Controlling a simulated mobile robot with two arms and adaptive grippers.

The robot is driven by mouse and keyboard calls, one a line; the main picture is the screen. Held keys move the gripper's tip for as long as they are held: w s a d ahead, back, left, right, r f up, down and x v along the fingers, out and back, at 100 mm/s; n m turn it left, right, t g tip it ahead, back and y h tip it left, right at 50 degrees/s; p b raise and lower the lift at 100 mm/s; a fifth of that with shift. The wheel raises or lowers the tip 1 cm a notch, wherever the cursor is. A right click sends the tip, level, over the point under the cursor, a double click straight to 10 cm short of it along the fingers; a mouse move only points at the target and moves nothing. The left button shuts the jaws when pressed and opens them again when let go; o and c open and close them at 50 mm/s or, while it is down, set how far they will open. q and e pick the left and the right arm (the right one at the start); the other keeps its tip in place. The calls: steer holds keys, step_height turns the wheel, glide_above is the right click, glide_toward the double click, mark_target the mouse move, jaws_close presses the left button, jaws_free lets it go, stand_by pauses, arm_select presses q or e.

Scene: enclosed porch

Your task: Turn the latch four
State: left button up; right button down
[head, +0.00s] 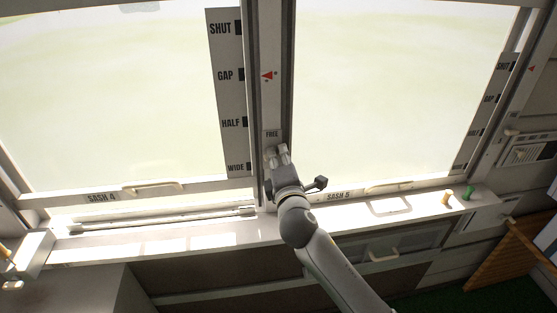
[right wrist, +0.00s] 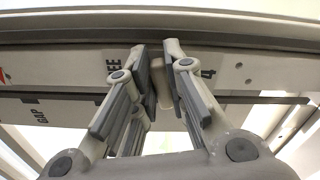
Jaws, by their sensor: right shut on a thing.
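My right gripper (head: 277,153) is at the post between sash 4 (head: 102,197) and sash 5 (head: 338,196), just below a FREE label (head: 272,134). In the right wrist view my right gripper (right wrist: 156,62) has its two fingers closed on the sides of a small pale latch knob (right wrist: 161,88). A figure 4 (right wrist: 208,73) is printed on the plate beside it, and part of the FREE label shows on the other side. The knob is mostly hidden by the fingers in the head view. My left gripper is out of view.
A scale strip (head: 224,95) marked SHUT, GAP, HALF and WIDE stands left of the post. Sash handles (head: 153,187) sit on the lower rails.

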steer(key=shift+f+m+b, duration=0.2)
steer(key=shift+m+b, duration=0.15)
steer(key=shift+m, duration=0.95)
steer(key=c, duration=1.5)
jaws_free()
steer(key=shift+d, duration=0.1)
steer(key=shift+o, duration=0.2)
steer(key=s+d, duration=0.1)
steer(key=s, duration=1.1)
steer(key=shift+d, duration=0.3)
